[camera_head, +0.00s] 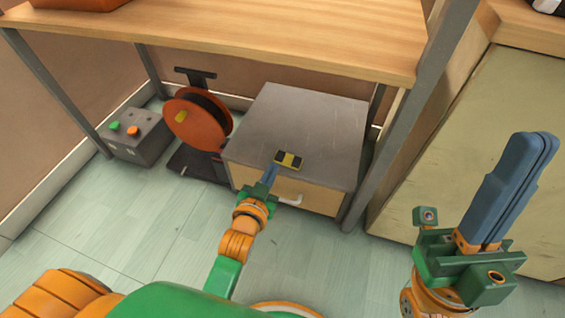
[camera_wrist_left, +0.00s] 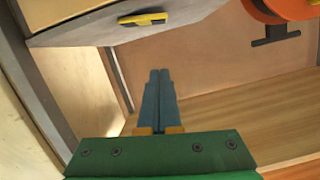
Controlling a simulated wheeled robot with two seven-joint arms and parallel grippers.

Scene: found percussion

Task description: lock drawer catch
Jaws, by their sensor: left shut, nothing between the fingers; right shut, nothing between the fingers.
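The drawer catch (camera_head: 289,160), a small yellow and black block, sits at the top front edge of a grey cabinet (camera_head: 310,125). It also shows in the left wrist view (camera_wrist_left: 145,19). Below it is a light wooden drawer front (camera_head: 316,196) with a white handle (camera_head: 292,200); the drawer looks closed. My left gripper (camera_head: 274,166) is shut and empty, its blue fingertips close to the catch's left side in the head view. In the left wrist view the fingertips (camera_wrist_left: 160,74) show apart from the catch. My right gripper (camera_head: 540,142) is shut and empty, far right.
A wooden tabletop (camera_head: 230,35) on grey legs overhangs the cabinet. Left of the cabinet stand an orange reel (camera_head: 190,122) and a grey box (camera_head: 140,140) with green and orange buttons. A pale cabinet (camera_head: 480,130) is at right. Floor in front is clear.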

